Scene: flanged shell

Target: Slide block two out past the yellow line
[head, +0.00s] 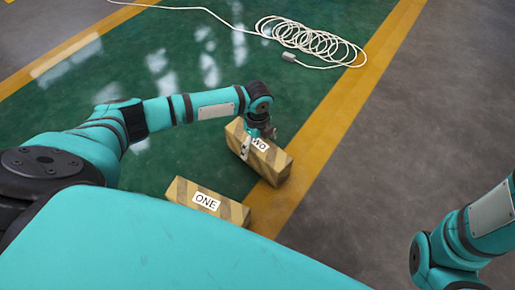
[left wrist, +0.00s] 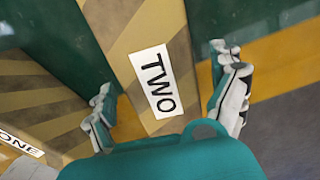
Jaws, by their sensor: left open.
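Block two (head: 276,166) is a tan and brown striped box with a white label. It lies at an angle, its near right end over the yellow line (head: 340,107) and its far left end on the green floor. My left gripper (head: 259,143) is over its middle and partly covers the label. In the left wrist view, block two (left wrist: 146,45) with its "TWO" label passes between the spread fingers of my left gripper (left wrist: 167,98). A gap shows at the left finger; contact on the right is unclear. My right gripper is out of view.
Block one (head: 183,190), striped alike, lies to the near left of block two, its right end at the yellow line. A coiled white cable (head: 305,35) lies on the green floor beyond, reaching the line. The grey floor (head: 430,110) right of the line is clear.

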